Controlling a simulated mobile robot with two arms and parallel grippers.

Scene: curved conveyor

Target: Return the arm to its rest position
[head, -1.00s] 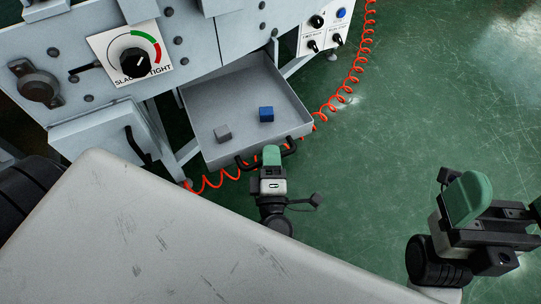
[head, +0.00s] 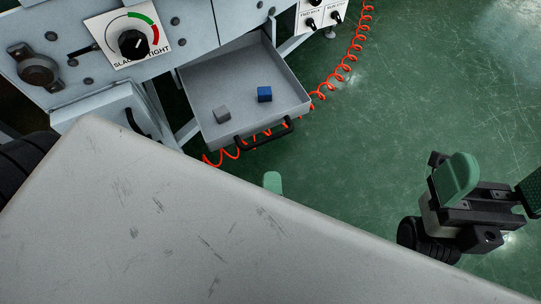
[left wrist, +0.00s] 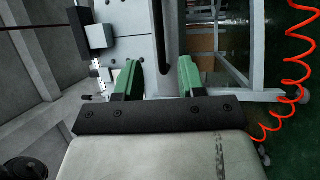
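My left gripper (head: 272,182) shows only as a green fingertip in the head view, the rest hidden behind my large pale arm link. In the left wrist view (left wrist: 157,82) its two green fingers stand wide apart with nothing between them, so it is open. It is a short way in front of the open grey drawer (head: 214,145), apart from its black handle (head: 265,136). My right gripper (head: 490,195) is at the right over the floor. Its green fingers are apart and empty.
A blue cube (head: 264,94) and a grey cube (head: 222,115) lie in the drawer. A red coiled cord (head: 340,75) runs beside and below it. The machine panel has a dial (head: 133,43). The green floor at right is clear.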

